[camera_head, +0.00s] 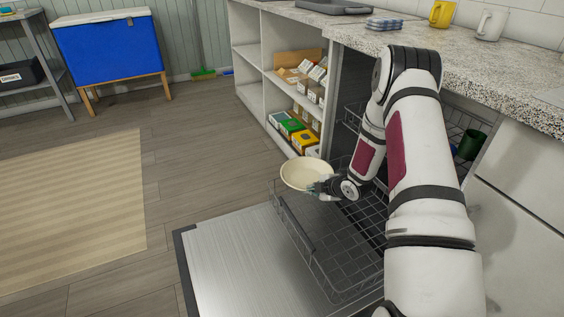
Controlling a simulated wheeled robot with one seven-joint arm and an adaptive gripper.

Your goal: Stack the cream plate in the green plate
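The cream plate (305,172), round and shallow like a bowl, is at the tip of my gripper (321,187), near the front left edge of the pulled-out dishwasher rack. My gripper appears shut on the plate's near right rim. The plate looks nearly level with its hollow side up, and it seems to be held in the air. I cannot make out a green plate; my arm hides part of the dishwasher.
The dishwasher door (240,265) lies open below the wire rack (335,240). A dark green cup (470,144) stands in the rack right of my arm. The speckled counter (440,55) holds a yellow mug (441,14) and a white mug (489,25). Open floor lies left.

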